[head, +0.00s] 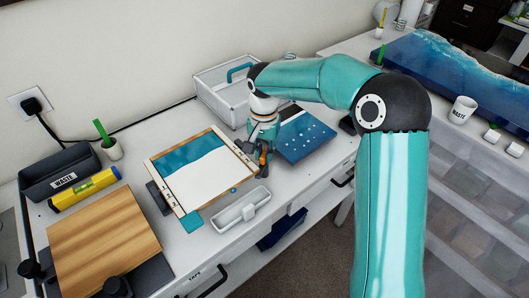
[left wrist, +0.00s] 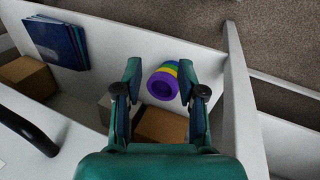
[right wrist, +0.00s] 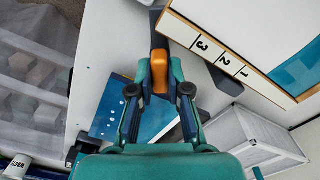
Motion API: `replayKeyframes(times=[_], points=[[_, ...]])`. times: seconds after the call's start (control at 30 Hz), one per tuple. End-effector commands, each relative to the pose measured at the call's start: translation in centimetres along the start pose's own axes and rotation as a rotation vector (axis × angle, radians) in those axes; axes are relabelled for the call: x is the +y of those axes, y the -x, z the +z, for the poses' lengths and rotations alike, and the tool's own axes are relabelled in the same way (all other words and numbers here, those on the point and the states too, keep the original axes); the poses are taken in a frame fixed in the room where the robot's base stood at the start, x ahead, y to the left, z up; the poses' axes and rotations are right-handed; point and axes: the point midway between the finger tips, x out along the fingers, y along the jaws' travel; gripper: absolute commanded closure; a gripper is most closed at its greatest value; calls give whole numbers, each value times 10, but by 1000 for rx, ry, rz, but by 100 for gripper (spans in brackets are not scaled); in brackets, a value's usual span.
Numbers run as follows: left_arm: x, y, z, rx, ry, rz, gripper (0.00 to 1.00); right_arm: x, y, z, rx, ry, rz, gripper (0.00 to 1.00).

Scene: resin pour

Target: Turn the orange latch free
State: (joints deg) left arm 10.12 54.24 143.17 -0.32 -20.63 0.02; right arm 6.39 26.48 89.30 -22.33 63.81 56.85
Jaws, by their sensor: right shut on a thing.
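The orange latch (head: 263,157) sits at the right edge of the wood-edged board (head: 203,180), which has a white surface and a blue band along its far side. My right gripper (right wrist: 160,68) is shut on the latch (right wrist: 160,78), with a finger on each side of it. In the head view my right gripper (head: 264,150) points down and partly covers the latch. Labels 1, 2 and 3 show on the board's edge in the right wrist view. My left gripper (left wrist: 160,75) is open and empty above an open drawer; it does not show in the head view.
A blue panel with pale dots (head: 305,140) lies right of the latch. A white crate (head: 222,95) stands behind, and a small white tray (head: 241,210) in front. A purple, yellow and green roll stack (left wrist: 166,82) lies in the drawer with boxes (left wrist: 160,126).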

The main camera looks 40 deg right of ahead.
Motion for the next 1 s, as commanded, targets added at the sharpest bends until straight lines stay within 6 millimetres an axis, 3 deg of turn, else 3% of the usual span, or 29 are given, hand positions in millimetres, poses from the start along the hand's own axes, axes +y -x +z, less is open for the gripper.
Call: replayKeyframes(times=[1.0], points=[[0,1,0,0,0,0,60,-1,3,-2,9,897,-4,100]])
